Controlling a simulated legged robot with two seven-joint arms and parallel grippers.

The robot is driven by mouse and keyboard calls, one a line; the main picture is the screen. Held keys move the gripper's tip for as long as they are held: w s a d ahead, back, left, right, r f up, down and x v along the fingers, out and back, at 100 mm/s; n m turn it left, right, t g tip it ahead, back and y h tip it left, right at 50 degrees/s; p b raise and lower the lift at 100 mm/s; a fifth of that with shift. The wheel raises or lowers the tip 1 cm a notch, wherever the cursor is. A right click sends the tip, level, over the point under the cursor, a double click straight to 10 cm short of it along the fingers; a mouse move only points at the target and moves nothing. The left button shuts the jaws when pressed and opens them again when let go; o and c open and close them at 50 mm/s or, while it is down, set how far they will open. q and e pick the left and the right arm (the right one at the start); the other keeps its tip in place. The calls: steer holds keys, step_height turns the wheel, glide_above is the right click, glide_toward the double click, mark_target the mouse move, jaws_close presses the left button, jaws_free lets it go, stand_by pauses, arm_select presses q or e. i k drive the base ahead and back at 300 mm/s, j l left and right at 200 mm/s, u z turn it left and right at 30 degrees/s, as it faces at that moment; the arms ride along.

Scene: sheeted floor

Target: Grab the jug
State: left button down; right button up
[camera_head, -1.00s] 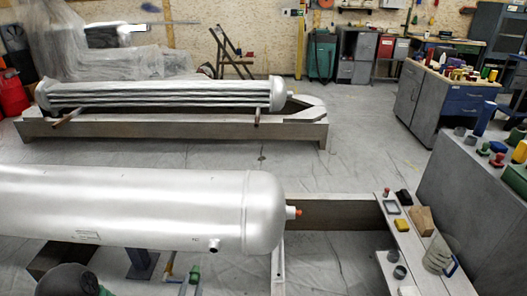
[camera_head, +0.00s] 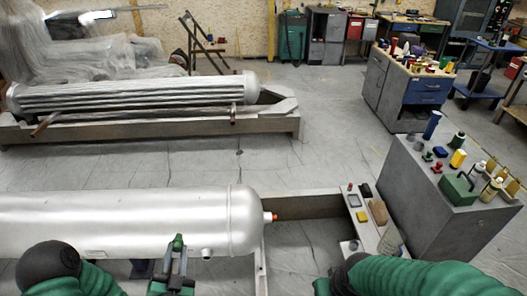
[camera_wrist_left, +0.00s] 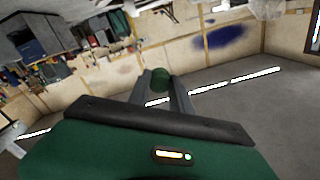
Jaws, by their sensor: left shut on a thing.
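The jug (camera_head: 391,241) looks pale and see-through. It stands on the light bench at the right in the head view, its lower part hidden by my right arm. My left gripper (camera_head: 178,243) is low in the middle of the head view, in front of the big silver tank and well left of the jug. Its fingers are shut on a small round green thing, which also shows between the fingertips in the left wrist view (camera_wrist_left: 160,79). My right arm (camera_head: 420,274) crosses the lower right; its gripper fingers are not seen.
The silver tank (camera_head: 120,222) fills the left middle. Small items, including a yellow block (camera_head: 361,216) and a brown block (camera_head: 378,212), lie by the jug. A grey cabinet (camera_head: 430,190) with bottles and a green box (camera_head: 458,188) stands to the right. Floor beyond is open.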

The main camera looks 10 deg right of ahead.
mark_target(392, 240)
steer(key=l, duration=0.5)
steer(key=l+z, duration=0.15)
steer(key=l, duration=0.3)
steer(key=i+l, duration=0.15)
steer(key=l, duration=0.3)
steer(key=l+z, duration=0.1)
steer(key=l, duration=0.4)
steer(key=i+l, duration=0.15)
steer(key=l, duration=0.3)
steer(key=l+z, duration=0.15)
steer(key=l, duration=0.35)
steer(key=i+l, duration=0.15)
steer(key=l, duration=0.3)
steer(key=i+l+z, duration=0.1)
steer(key=l, duration=0.35)
